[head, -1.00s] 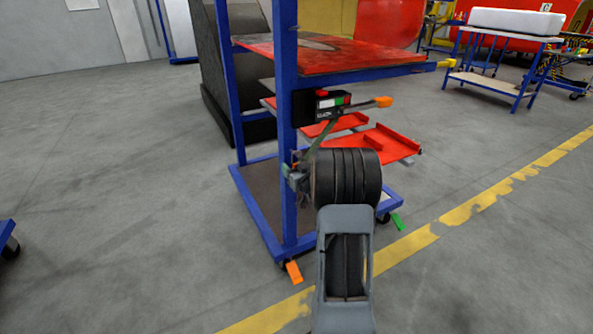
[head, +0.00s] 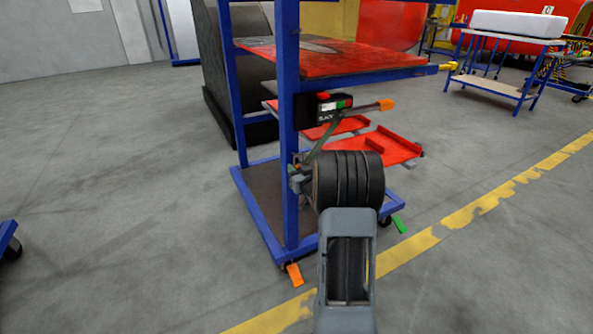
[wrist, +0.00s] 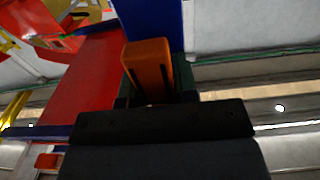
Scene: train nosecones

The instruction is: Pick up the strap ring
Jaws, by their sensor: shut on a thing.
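My gripper (head: 298,175) is at the blue post of the rack, at the far end of my dark arm, small and partly hidden by the wrist. It is shut on the strap ring, which is mostly hidden in the head view. A grey-green strap (head: 322,143) slants from the gripper up to the right, to the black device (head: 320,106) on the post. In the wrist view an orange piece (wrist: 148,68) sits at the jaws, close in front of the black gripper body; the ring's outline is not clear.
The blue post (head: 290,215) stands close beside the gripper. An orange-tipped lever (head: 384,104) sticks out to the right above it. Red trays (head: 385,147) lie behind my arm. Open floor (head: 110,190) spreads to the left.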

